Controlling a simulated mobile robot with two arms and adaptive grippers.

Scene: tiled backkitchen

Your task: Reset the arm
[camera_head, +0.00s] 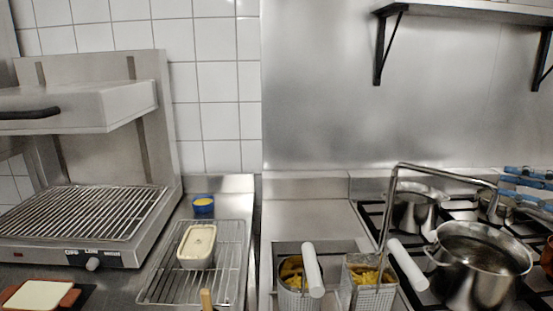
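I see no part of my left gripper or my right gripper that I can make out in the head view. Whether either one is open or shut is hidden. The task names no object other than the arm.
A grill (85,212) stands left, beside a wire rack (232,265) holding a cream-filled tub (196,246). A blue cup (203,204) is behind. Fry baskets (297,297) (372,297) sit in the middle. A steel pot (468,280) and blue-handled items (525,184) are right. A shelf (455,12) overhangs.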

